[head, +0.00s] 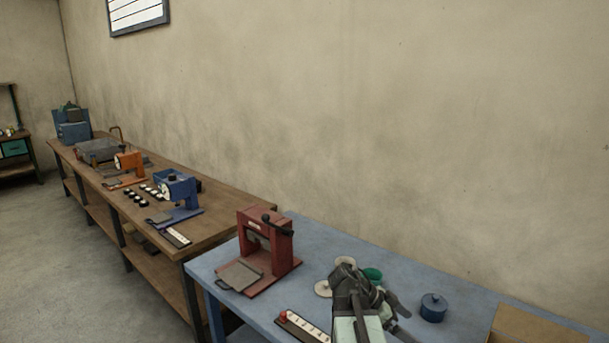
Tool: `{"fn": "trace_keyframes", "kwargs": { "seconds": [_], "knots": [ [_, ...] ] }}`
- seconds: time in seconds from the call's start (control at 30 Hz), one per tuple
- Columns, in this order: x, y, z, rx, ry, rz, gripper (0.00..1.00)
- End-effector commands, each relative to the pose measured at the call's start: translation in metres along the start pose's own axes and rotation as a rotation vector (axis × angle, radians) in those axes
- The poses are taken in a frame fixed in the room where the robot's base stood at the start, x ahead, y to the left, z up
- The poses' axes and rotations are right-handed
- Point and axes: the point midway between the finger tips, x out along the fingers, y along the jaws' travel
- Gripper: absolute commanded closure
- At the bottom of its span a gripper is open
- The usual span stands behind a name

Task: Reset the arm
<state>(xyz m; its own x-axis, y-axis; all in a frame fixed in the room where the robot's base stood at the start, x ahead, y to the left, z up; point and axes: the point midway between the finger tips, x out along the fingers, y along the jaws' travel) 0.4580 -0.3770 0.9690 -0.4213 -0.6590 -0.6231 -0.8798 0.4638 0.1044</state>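My arm reaches into the head view from the bottom edge, over the blue table (228,262). My gripper (392,306) is small and dark at the end of the arm, and its fingers are not clear enough to tell whether they are open or shut. Part of the table and of a few small round items lies hidden behind the arm. I see nothing clearly held.
A red press (258,240) stands left of my arm, with a control strip (301,326) in front of it. A green cup (372,274), a blue lidded pot (433,307) and a brown box (535,327) are nearby. A wooden bench (225,208) with machines runs left.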

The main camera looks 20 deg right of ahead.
Motion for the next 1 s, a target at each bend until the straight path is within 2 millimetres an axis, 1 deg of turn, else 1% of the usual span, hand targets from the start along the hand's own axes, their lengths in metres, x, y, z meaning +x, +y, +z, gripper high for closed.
{"fn": "trace_keyframes", "kwargs": {
  "seconds": [0.03, 0.07, 0.1, 0.17, 0.2, 0.27, 0.3, 0.37, 0.4, 0.5, 0.57, 0.63, 0.7, 0.77, 1.0],
  "knots": [
    [-0.026, -0.007, 0.041, -0.107, -0.048, -0.062, 0.00],
    [-0.040, -0.009, 0.063, -0.177, -0.079, -0.097, 0.00],
    [-0.059, -0.010, 0.092, -0.277, -0.122, -0.142, 0.00],
    [-0.089, -0.008, 0.136, -0.440, -0.185, -0.213, 0.00],
    [-0.108, -0.004, 0.165, -0.557, -0.225, -0.263, 0.00],
    [-0.137, 0.006, 0.208, -0.746, -0.287, -0.345, 0.00],
    [-0.155, 0.015, 0.236, -0.883, -0.329, -0.405, 0.00],
    [-0.182, 0.032, 0.275, -1.108, -0.393, -0.511, 0.00],
    [-0.197, 0.044, 0.296, -1.264, -0.439, -0.593, 0.00],
    [-0.218, 0.057, 0.320, -1.549, -0.506, -0.775, 0.00],
    [-0.226, 0.061, 0.328, -1.671, -0.509, -0.862, 0.00],
    [-0.231, 0.062, 0.332, -1.770, -0.487, -0.926, 0.00],
    [-0.232, 0.062, 0.333, -1.828, -0.458, -0.953, 0.00],
    [-0.233, 0.062, 0.334, -1.850, -0.447, -0.962, 0.00],
    [-0.233, 0.062, 0.334, -1.854, -0.445, -0.963, 0.00]
  ]
}}
